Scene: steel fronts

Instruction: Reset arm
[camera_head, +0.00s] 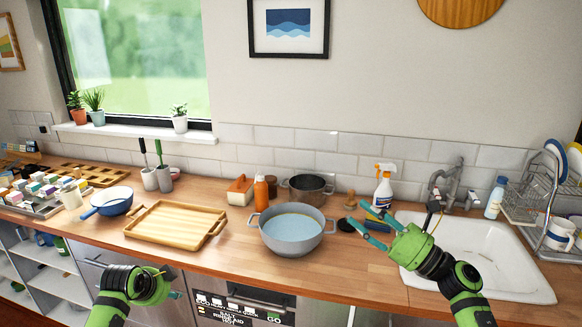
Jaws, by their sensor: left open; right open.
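My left gripper (168,284) is low at the front left, in front of the counter's cabinet fronts. Its fingers are mostly hidden behind its own green wrist, and nothing shows in it. My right gripper (372,222) is over the counter between the grey pot (291,246) and the sink (500,275). Its teal fingers are spread open and point left, with nothing held between them. Its forearm crosses in front of the sink's left side.
A wooden tray (148,237) and blue pan (108,209) lie left of the pot. A dark pot (307,190), orange bottle (261,191) and spray bottle (383,188) stand behind. A dish rack (530,205) is far right. Bare counter shows around the grey pot.

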